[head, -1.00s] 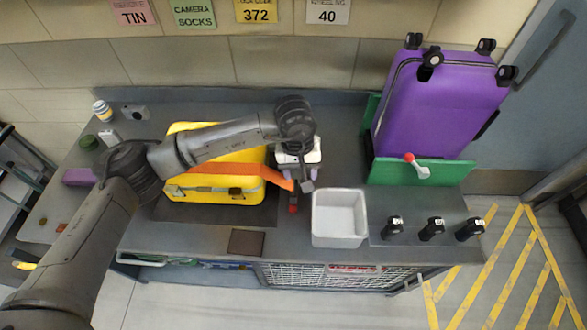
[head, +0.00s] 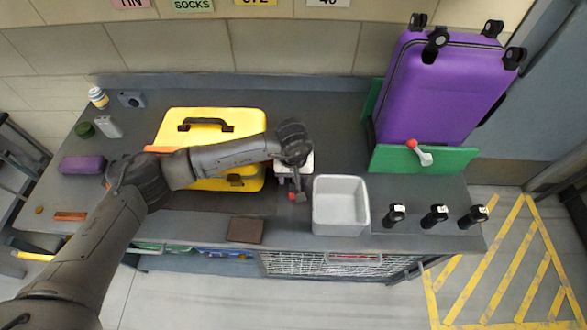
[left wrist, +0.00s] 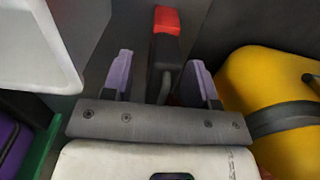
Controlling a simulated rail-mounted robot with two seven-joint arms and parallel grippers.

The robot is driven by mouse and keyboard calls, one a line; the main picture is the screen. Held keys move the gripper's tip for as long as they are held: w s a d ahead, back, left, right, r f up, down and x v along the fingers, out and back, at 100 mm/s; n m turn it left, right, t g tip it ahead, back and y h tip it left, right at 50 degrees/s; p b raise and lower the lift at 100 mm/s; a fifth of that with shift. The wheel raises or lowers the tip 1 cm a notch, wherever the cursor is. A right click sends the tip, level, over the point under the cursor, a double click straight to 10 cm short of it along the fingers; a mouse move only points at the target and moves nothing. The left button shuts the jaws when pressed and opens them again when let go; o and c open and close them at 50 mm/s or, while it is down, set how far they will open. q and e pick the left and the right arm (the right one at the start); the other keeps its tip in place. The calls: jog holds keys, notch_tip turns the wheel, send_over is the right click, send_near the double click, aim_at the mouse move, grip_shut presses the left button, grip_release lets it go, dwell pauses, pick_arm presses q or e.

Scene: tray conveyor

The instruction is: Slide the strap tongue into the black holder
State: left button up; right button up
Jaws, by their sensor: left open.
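The yellow case (head: 240,122) lies on the counter, partly behind my left arm. A short piece of orange strap (head: 158,149) shows at its left; the rest is hidden. My left gripper (head: 297,186) points down between the case and the white bin. In the left wrist view its two purple fingers (left wrist: 160,62) are open. Between and beyond them is the black holder (left wrist: 163,58) with a red end, which also shows in the head view (head: 300,196). A grey piece lies at the holder's near end; I cannot tell whether it is the strap tongue. My right gripper is out of view.
The white bin (head: 341,180) stands close to the right of my left gripper. A purple suitcase (head: 440,90) stands behind a green panel (head: 455,161). A brown pad (head: 246,230) lies at the front edge.

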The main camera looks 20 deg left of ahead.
pick_arm(q)
jog(key=shift+f, duration=0.7)
jog(key=shift+c, duration=0.2)
jog(key=c, duration=0.9)
jog(key=o, duration=0.9)
jog(key=shift+o, duration=0.2)
notch_tip(320, 180, up, 14)
jog(key=p, duration=0.1)
jog(key=shift+p, duration=0.3)
